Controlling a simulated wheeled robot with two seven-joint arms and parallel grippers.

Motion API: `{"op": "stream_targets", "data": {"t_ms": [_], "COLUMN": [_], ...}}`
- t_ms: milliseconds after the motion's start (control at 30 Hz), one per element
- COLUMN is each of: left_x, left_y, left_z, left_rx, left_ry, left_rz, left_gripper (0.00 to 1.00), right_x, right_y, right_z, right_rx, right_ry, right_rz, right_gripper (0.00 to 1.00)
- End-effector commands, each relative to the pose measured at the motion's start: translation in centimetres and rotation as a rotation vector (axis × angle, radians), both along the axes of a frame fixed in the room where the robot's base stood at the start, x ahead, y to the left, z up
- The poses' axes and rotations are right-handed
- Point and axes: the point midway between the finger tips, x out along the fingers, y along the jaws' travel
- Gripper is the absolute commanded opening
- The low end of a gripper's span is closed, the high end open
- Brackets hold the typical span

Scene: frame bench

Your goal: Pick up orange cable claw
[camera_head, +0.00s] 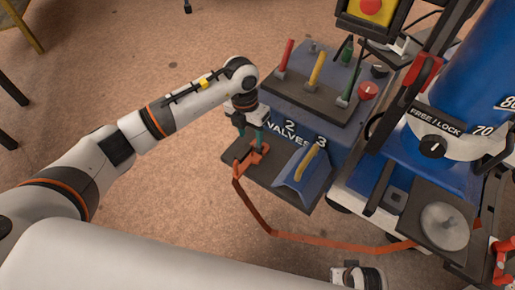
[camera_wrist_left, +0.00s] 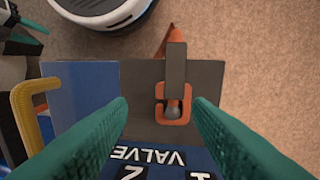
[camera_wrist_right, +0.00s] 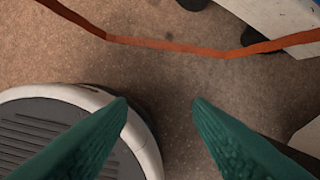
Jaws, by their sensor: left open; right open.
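The orange cable claw (camera_head: 250,160) sits on the dark plate at the front of the blue valve bench. In the left wrist view the claw (camera_wrist_left: 174,104) is a squarish orange loop around a grey knob, with a dark bar (camera_wrist_left: 176,68) beside it. An orange strap (camera_head: 254,207) runs from it down and right. My left gripper (camera_head: 251,140) is over the claw, fingers pointing down. Its open green fingers (camera_wrist_left: 160,112) stand either side of the picture, with nothing held. My right gripper (camera_wrist_right: 160,103) is open and empty over the floor, and the strap (camera_wrist_right: 170,45) passes beyond its fingertips.
The blue valve bench (camera_head: 330,148) carries red, yellow and green levers, and a yellow handle (camera_head: 307,163) stands right of the claw. A blue tank (camera_head: 465,85) and a grey disc (camera_head: 445,226) are at the right. Carpet at the left (camera_head: 80,70) is mostly clear.

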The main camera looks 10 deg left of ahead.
Motion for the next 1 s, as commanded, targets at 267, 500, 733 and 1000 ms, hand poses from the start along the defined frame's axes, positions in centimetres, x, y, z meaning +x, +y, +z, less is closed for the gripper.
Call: {"op": "stream_targets", "data": {"t_ms": [267, 500, 733, 1000], "left_x": [0.5, 0.5, 0.0, -0.3], "left_y": [1.6, 1.5, 1.3, 1.1], "left_z": [-2.2, -5.6, -7.6, -11.0], "left_rx": [0.103, 0.1, 0.098, 0.099], "left_ry": [-0.038, -0.039, -0.037, -0.039], "left_rz": [-0.004, -0.003, -0.003, -0.003], "left_gripper": [0.46, 0.46, 0.46, 0.46], "right_x": [0.5, 0.8, 0.9, 1.0], "right_y": [0.0, 0.0, 0.0, 0.0], "right_z": [1.8, 3.8, 4.8, 7.2], "right_rx": [0.0, 0.001, 0.001, 0.002], "right_ry": [-0.013, -0.023, -0.028, -0.041], "right_rz": [-0.002, -0.004, -0.005, -0.007], "right_gripper": [0.46, 0.46, 0.46, 0.46]}}
